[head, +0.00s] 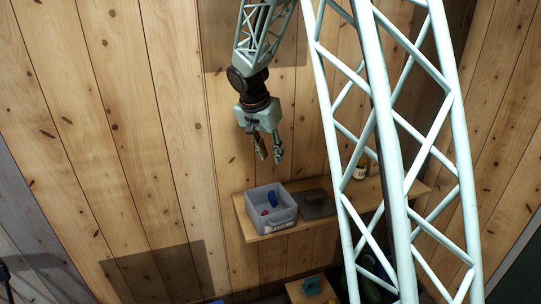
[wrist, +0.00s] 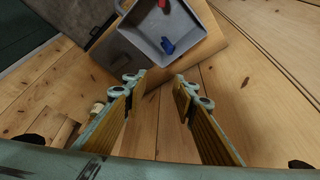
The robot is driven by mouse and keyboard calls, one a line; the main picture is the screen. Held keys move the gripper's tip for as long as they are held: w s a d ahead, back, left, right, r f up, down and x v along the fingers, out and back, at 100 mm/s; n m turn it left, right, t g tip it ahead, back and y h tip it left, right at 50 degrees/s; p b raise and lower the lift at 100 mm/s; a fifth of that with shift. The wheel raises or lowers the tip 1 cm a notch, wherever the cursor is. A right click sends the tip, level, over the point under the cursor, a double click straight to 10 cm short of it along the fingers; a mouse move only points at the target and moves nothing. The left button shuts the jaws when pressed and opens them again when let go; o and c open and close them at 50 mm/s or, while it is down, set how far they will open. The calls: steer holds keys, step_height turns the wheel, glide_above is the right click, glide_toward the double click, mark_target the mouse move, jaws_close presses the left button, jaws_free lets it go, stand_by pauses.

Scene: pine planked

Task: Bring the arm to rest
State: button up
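My gripper (head: 268,158) hangs pointing down in the head view, above and clear of the wall shelf and its grey bin. It is open and empty: in the wrist view the two fingers (wrist: 160,92) stand apart, with only wooden planks between them. My arm comes down from the top of the head view. The lattice boom on the right of that view is also mine.
A wooden shelf (head: 262,236) holds a grey bin (head: 283,214) with a blue thing (head: 272,198) and a red thing (head: 265,212) inside. Right of it are a dark flat object (head: 318,204) and a small jar (head: 360,173). A wooden surface (head: 296,293) with a teal object (head: 311,285) is lower down.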

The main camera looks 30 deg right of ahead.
steer(key=shift+r, duration=0.1)
stand_by(0.3)
steer(key=s+a+r+n+y+b, duration=0.1)
steer(key=s+a+r+n+b, duration=0.3)
steer(key=s, duration=0.8)
steer(key=s+a+r+n+b, duration=0.1)
steer(key=s+a+r, duration=0.5)
steer(key=s, duration=0.6)
steer(key=s+a+f+n+y+b, duration=0.1)
steer(key=s+a+n, duration=0.1)
steer(key=s, duration=0.6)
steer(key=s+a+f+n+t+b, duration=0.1)
steer(key=s+a, duration=0.3)
steer(key=s, duration=0.5)
steer(key=s+a+f+n+y+b, duration=0.1)
steer(key=s+a+f+n+b, duration=0.1)
steer(key=s, duration=0.7)
steer(key=shift+s+a+n+y+b, duration=0.3)
steer(key=shift+a+n+b, duration=0.2)
steer(key=shift+a+b, duration=0.15)
steer(key=shift+w, duration=0.1)
steer(key=shift+d, duration=0.1)
